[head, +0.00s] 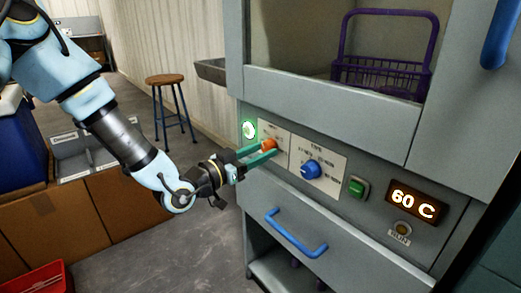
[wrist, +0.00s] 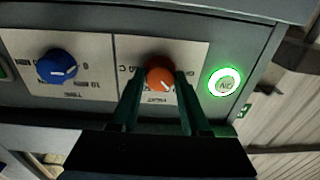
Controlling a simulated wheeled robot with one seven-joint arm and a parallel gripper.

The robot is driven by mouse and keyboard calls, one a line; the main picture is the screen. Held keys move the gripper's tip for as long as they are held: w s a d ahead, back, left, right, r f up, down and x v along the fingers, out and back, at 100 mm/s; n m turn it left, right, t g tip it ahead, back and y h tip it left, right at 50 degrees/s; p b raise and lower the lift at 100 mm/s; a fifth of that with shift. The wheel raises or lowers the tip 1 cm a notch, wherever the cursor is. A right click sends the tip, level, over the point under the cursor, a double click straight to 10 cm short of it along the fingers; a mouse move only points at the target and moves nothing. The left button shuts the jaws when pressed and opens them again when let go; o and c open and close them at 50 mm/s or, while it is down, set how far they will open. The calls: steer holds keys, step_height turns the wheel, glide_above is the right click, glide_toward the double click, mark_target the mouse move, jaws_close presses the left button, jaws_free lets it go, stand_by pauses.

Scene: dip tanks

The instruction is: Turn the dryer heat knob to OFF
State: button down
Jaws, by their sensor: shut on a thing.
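The dryer heat knob (head: 268,145) is orange and sits on a white label plate at the left of the grey dryer's control panel. It also shows in the wrist view (wrist: 160,74), with a pale pointer mark toward its lower right. My gripper (head: 262,153) reaches it from the left, its green fingers on either side of the knob and shut on it. In the wrist view the gripper (wrist: 160,90) has one finger at each side of the knob. The display (head: 413,204) reads 60 C. The label's small print is too blurred to read surely.
A blue timer knob (head: 311,169), a green switch (head: 357,187) and a lit green-ringed button (head: 249,130) share the panel. A blue drawer handle (head: 296,234) juts out below. A purple basket (head: 385,75) stands in the chamber above. A stool (head: 165,80) is behind.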

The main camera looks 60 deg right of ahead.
steer(key=n+p, duration=0.1)
steer(key=n, duration=0.4)
steer(key=shift+n+p, duration=0.95)
steer(key=shift+n, duration=1.05)
steer(key=shift+s, duration=0.1)
steer(key=shift+c, duration=1.9)
jaws_free()
steer(key=shift+a, duration=0.1)
steer(key=v, duration=1)
steer(key=shift+a, duration=0.35)
steer(key=shift+r, duration=0.15)
